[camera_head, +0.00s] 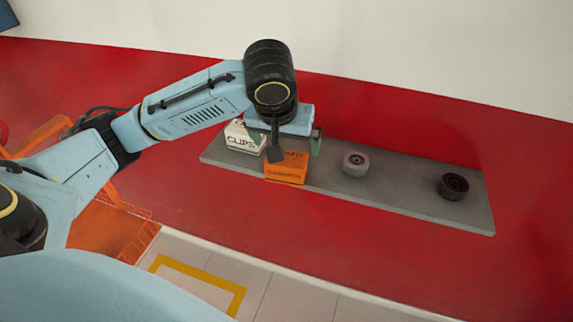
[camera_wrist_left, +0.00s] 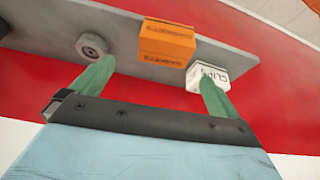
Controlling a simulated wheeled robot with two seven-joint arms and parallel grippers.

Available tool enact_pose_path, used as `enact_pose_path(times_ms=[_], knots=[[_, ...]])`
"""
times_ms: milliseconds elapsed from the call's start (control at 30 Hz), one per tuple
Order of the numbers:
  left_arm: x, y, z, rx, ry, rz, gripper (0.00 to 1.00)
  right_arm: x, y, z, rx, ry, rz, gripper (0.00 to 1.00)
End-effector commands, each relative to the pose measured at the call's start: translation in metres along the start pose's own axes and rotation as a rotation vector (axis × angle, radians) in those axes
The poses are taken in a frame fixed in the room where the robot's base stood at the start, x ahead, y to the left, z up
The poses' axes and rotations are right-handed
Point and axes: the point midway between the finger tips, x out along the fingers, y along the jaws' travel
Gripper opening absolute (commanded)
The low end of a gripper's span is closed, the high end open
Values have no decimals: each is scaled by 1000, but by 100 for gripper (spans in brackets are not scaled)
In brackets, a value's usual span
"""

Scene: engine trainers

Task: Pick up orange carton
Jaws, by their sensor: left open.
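The orange carton (camera_head: 287,170) sits on a grey board between a white box and a grey round part. My left gripper (camera_head: 285,142) is above and behind the carton, its green fingers spread apart and its wrist hiding part of the carton's top. In the left wrist view the carton (camera_wrist_left: 167,42) lies ahead of the gap between the two fingertips (camera_wrist_left: 157,70). Nothing is between the fingers. My right gripper is not in view.
The white box marked CLIPS (camera_head: 243,137) stands close beside the carton on the left. A grey round part (camera_head: 356,163) and a black round part (camera_head: 453,186) sit to the right on the grey board (camera_head: 405,190).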

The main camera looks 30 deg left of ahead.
Motion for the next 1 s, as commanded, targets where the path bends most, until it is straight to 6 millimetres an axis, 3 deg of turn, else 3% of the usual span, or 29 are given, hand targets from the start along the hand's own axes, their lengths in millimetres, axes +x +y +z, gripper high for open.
enact_pose_path(times_ms=[167, 500, 767, 1000], knots=[[5, -8, -6, -33, -2, -22, 100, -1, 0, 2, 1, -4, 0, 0], [65, -8, -5, -32, -1, -20, 100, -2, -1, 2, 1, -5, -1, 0], [85, -9, -5, -31, 0, -20, 100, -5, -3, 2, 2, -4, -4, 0], [120, -10, -4, -31, 0, -19, 100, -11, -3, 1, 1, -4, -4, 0]])
